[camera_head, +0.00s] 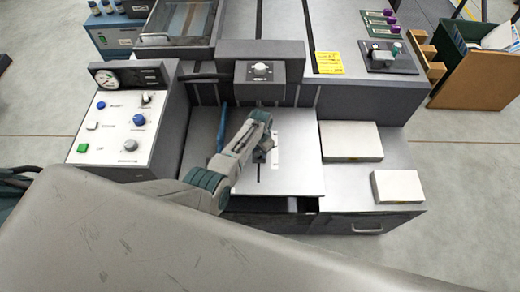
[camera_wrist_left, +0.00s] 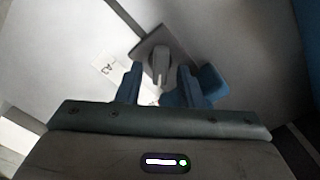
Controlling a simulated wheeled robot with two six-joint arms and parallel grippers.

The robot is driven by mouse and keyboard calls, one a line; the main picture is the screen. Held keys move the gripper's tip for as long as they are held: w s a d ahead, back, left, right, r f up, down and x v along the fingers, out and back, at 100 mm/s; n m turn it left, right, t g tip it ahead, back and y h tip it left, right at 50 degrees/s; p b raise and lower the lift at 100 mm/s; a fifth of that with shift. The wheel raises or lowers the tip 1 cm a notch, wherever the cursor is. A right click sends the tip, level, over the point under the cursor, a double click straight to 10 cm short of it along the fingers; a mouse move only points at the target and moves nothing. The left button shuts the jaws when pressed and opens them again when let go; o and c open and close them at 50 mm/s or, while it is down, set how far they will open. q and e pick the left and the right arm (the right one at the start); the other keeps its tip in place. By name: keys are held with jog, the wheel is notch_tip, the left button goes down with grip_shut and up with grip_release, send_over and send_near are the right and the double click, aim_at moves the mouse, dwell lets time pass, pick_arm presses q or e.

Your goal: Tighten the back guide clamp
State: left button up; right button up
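A grey guide clamp (camera_wrist_left: 160,67) with an upright lever-like knob on a square plate shows in the left wrist view, beside a white label (camera_wrist_left: 108,70) marked on the tray surface. My left gripper (camera_wrist_left: 160,85) has its two blue fingers apart, one on each side of the knob, with gaps visible. In the head view my left gripper (camera_head: 266,150) is low over the light grey feed tray (camera_head: 295,180), and it and the arm mostly hide the clamp there. Whether the fingers touch the knob cannot be told. My right gripper is not in view.
A control panel (camera_head: 118,125) with a gauge and buttons stands left. A blue bar (camera_head: 221,128) stands beside my arm. Two pale paper stacks (camera_head: 350,141) (camera_head: 398,187) lie right of the tray. A grey block with a knob (camera_head: 260,72) stands behind the tray.

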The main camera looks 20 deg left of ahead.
aim_at(260, 152)
pick_arm(q)
jog(key=shift+r, duration=0.1)
notch_tip(260, 152, up, 11)
jog(key=shift+f, duration=0.2)
dwell(0.5)
dwell(0.5)
